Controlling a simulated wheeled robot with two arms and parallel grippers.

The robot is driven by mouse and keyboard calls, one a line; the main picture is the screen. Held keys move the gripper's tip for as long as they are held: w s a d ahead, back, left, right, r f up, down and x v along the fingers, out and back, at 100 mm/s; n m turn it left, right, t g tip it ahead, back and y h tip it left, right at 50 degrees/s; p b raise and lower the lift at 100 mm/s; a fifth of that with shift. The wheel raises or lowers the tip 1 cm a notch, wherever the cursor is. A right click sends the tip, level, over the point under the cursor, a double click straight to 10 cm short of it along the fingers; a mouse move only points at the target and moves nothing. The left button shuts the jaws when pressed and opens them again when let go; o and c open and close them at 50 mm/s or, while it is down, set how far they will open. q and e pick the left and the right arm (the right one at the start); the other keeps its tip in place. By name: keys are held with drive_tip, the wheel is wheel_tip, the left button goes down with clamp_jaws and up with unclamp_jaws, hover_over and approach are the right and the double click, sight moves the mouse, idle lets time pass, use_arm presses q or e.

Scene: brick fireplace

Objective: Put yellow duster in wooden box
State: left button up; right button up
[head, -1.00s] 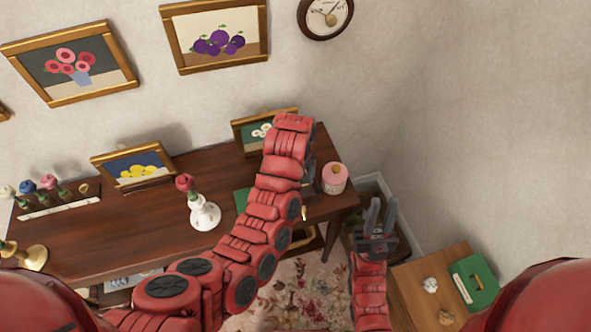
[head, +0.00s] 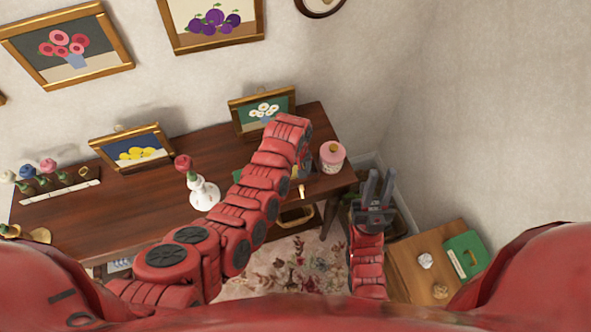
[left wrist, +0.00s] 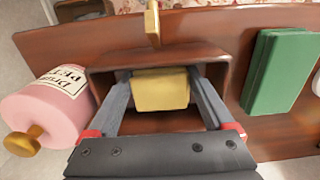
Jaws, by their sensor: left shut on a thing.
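In the head view my left arm hides the duster and most of the gripper. My right gripper (head: 380,178) is open and empty, right of the desk. A dark box (head: 402,222), possibly the wooden box, stands on the floor behind it, partly hidden; its inside cannot be made out.
A white vase (head: 204,194) with a red flower stands further left. A side table (head: 408,262) at right holds a green case (head: 468,252).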

sight(295, 172)
use_arm(q)
drive_tip(key=shift+f, duration=0.1)
drive_tip(key=o, duration=0.9)
drive_tip(key=shift+w, duration=0.1)
drive_tip(key=shift+w+r, duration=0.1)
drive_tip(key=shift+r, duration=0.35)
wheel_tip(295, 172, up, 5)
drive_tip(key=shift+d+f+b, duration=0.1)
drive_tip(key=shift+b, duration=1.15)
wheel_tip(295, 172, up, 7)
drive_tip(key=p, duration=0.3)
drive_tip(key=shift+f, duration=0.2)
